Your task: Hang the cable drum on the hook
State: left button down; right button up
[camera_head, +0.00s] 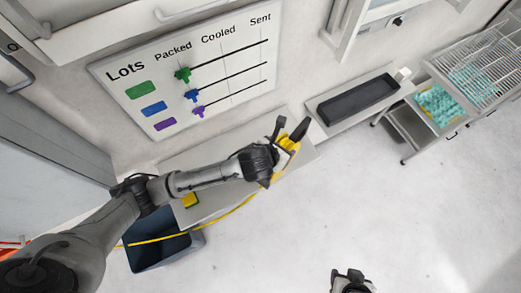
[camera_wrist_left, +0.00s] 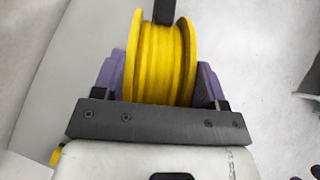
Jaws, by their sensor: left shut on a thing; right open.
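The yellow cable drum (camera_head: 289,146) is held by my left gripper (camera_head: 284,141) above the end of a pale bench top. In the left wrist view the drum (camera_wrist_left: 160,62) sits upright between the purple-sided fingers of the left gripper (camera_wrist_left: 160,85). A dark bar (camera_wrist_left: 164,11) shows at the drum's top; I cannot tell what it belongs to. My right gripper (camera_head: 352,281) is at the bottom edge of the head view, apart from the drum, open and partly cut off. I cannot make out the hook in either view.
A yellow block (camera_head: 190,200) sits on the bench (camera_head: 225,195). A dark blue bin (camera_head: 150,255) stands below. A Lots board (camera_head: 125,85) hangs behind. A black tray (camera_head: 358,98) and racks (camera_head: 490,65) are right. The right floor is clear.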

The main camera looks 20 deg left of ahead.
pick_arm(q)
jog(key=w+a+f+p, duration=0.2)
jog(key=a+f, duration=0.8)
jog(key=shift+w+a+f, duration=0.15)
jog(key=shift+a, duration=0.1)
jog(key=shift+f, duration=0.15)
dwell(0.4)
jog(key=shift+c, duration=0.8)
grip_release()
